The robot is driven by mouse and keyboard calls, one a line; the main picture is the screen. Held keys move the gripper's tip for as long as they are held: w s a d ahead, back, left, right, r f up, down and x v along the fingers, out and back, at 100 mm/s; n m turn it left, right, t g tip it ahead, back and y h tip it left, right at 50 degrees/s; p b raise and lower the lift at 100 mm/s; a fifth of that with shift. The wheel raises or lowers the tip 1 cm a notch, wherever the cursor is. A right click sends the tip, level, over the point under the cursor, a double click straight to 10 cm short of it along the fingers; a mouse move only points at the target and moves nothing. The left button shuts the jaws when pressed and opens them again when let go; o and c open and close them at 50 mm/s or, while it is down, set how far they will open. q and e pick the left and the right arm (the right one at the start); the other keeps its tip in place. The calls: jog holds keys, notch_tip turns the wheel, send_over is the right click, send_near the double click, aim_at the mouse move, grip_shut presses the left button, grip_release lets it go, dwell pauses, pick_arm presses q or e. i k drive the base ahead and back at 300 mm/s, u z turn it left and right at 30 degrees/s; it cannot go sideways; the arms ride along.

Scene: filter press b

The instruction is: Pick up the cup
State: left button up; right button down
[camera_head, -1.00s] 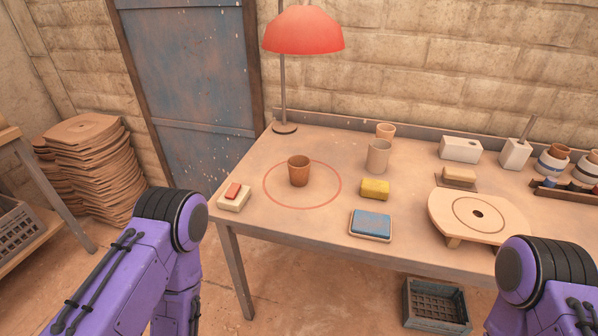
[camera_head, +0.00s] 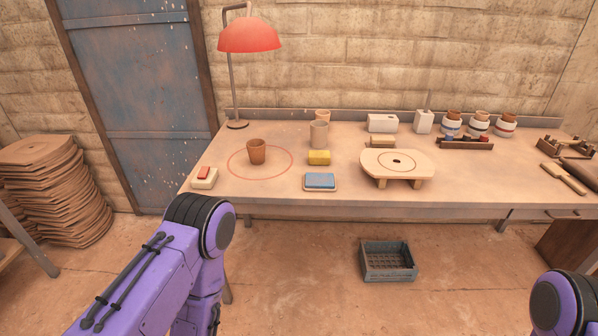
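A brown clay cup (camera_head: 257,151) stands upright on the workbench (camera_head: 280,199), inside a thin red circle (camera_head: 240,172) drawn on the top. My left arm comes in from the lower left, in front of the bench's left end, and its bend shows well short of the cup. A small part of my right arm shows at the lower right corner. Neither gripper is in the picture. Nothing touches the cup.
A yellow sponge (camera_head: 319,158), a blue pad (camera_head: 320,180), a beige cylinder (camera_head: 319,134) and a red-topped block (camera_head: 204,178) sit around the cup. A red lamp (camera_head: 249,36) stands behind. A round-topped stand (camera_head: 397,163) is to the right. A grey crate (camera_head: 388,262) is on the floor.

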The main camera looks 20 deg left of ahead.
aim_at(256, 153)
jog(key=z, duration=0.3)
jog(key=k, duration=0.35)
jog(key=u, duration=0.9)
jog(key=i, duration=1.45)
jog(key=z, duration=0.55)
